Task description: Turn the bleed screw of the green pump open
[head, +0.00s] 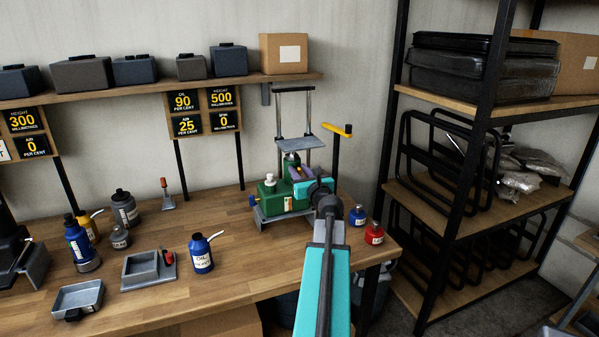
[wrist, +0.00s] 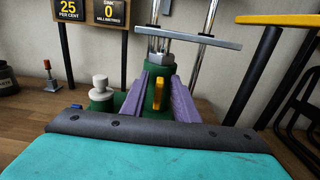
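The green pump (head: 280,198) stands on a grey base at the bench's right part, with a white knob on top. My gripper (head: 299,173) is at the pump's upper right side. In the wrist view the purple fingers of my gripper (wrist: 161,84) stand apart. A small yellow upright piece (wrist: 158,92) shows between them, with green pump body around it. I cannot tell whether it is the bleed screw, or whether a finger touches it. My arm hides the pump's right side in the head view.
A metal frame with a plate (head: 303,144) rises behind the pump, and a yellow-handled post (head: 336,131) stands to its right. Blue (head: 357,216) and red bottles (head: 374,233) stand at the right edge. An oil can (head: 201,253) and tray (head: 78,299) are left.

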